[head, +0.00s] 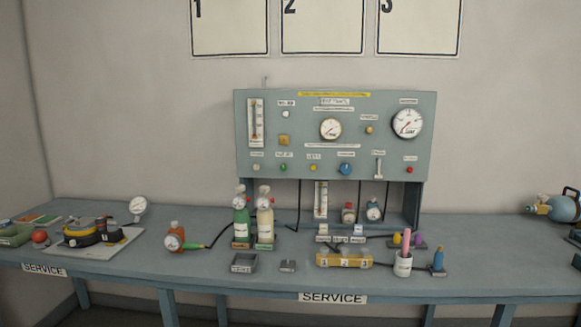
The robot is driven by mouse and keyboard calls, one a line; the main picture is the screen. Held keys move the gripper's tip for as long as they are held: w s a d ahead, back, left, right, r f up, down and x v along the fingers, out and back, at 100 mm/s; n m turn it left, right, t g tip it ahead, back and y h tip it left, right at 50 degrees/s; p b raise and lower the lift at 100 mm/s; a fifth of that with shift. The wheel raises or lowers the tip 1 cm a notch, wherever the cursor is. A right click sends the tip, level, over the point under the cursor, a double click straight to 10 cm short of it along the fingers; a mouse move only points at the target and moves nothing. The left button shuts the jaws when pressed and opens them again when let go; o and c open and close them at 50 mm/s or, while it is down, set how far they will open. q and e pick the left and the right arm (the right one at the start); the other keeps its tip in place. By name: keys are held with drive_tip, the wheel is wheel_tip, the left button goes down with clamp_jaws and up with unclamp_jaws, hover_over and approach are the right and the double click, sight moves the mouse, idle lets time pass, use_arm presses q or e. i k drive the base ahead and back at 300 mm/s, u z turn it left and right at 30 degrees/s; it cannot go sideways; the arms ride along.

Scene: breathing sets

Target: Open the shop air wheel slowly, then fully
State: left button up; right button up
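A grey-green test panel (290,125) stands upright at the back of the blue bench. A round blue knob (346,169) sits in the panel's lower row. Smaller green (283,168), yellow (313,168) and red (409,170) knobs sit in the same row. The labels are too small to read, so I cannot tell which one is the shop air wheel, or how far any is turned. A large white gauge (407,122) is at the panel's upper right and a smaller gauge (330,129) near its middle. Neither of my grippers is in view.
Green (241,222) and cream (265,222) bottles stand before the panel's left side. A yellow block (344,260) and a white cup (403,265) are at the front. A mask set on a board (90,238) lies left. A blue cylinder (563,208) lies far right. The bench right of centre (490,240) is clear.

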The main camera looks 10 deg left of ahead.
sight(346, 168)
drive_tip(key=u, duration=0.35)
drive_tip(key=i, duration=0.9)
drive_tip(key=z, duration=0.75)
drive_tip(key=i, duration=0.6)
drive_tip(key=z, duration=0.65)
